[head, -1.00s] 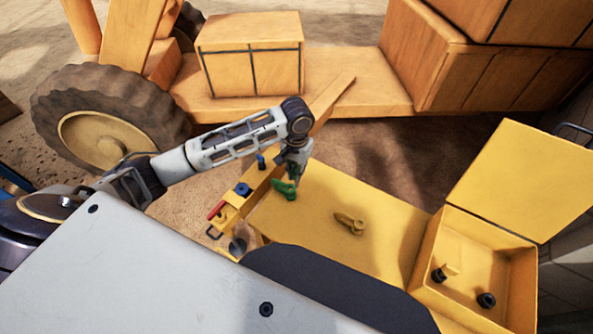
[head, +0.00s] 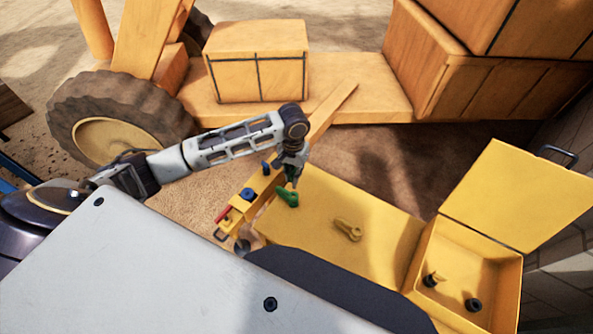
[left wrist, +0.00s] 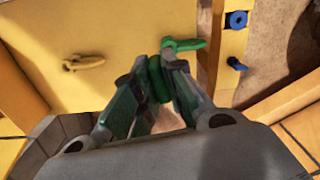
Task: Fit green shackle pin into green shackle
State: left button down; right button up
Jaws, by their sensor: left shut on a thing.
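The green shackle (head: 287,197) lies on the yellow bench top near its left edge; it also shows in the left wrist view (left wrist: 184,44), just beyond the fingertips. My left gripper (head: 291,174) is right above and behind it, pointing down. In the left wrist view my left gripper (left wrist: 160,72) is shut on a green piece, the green shackle pin (left wrist: 155,80), mostly hidden between the fingers. The pin appears close to the shackle; I cannot tell whether they touch. My right gripper is not in view.
A yellow shackle-like piece (head: 348,229) lies on the bench top (head: 385,215). An open yellow box (head: 515,275) at the right holds dark parts. A narrow yellow ledge at the left holds a blue ring (head: 247,194), a blue peg (head: 266,168) and a red part (head: 223,213).

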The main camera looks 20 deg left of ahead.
pick_arm(q)
jog(key=shift+a+r+p, duration=0.2)
jog(key=shift+a+p, duration=0.2)
jog(key=shift+p, duration=0.2)
jog(key=shift+a+m+p, duration=0.15)
jog(key=shift+m+p, duration=0.15)
jog(key=shift+a+f+m, duration=0.15)
jog(key=shift+f+m, duration=0.1)
jog(key=shift+m, duration=0.05)
jog(key=w+f+m, duration=0.1)
jog(key=m, duration=0.3)
jog(key=f+m, duration=0.1)
jog(key=m, duration=0.3)
jog(key=w+f+m, duration=0.1)
jog(key=m, duration=0.3)
jog(key=shift+w+a+m, duration=0.1)
jog(key=shift+w+m, duration=0.25)
jog(key=shift+m, duration=0.05)
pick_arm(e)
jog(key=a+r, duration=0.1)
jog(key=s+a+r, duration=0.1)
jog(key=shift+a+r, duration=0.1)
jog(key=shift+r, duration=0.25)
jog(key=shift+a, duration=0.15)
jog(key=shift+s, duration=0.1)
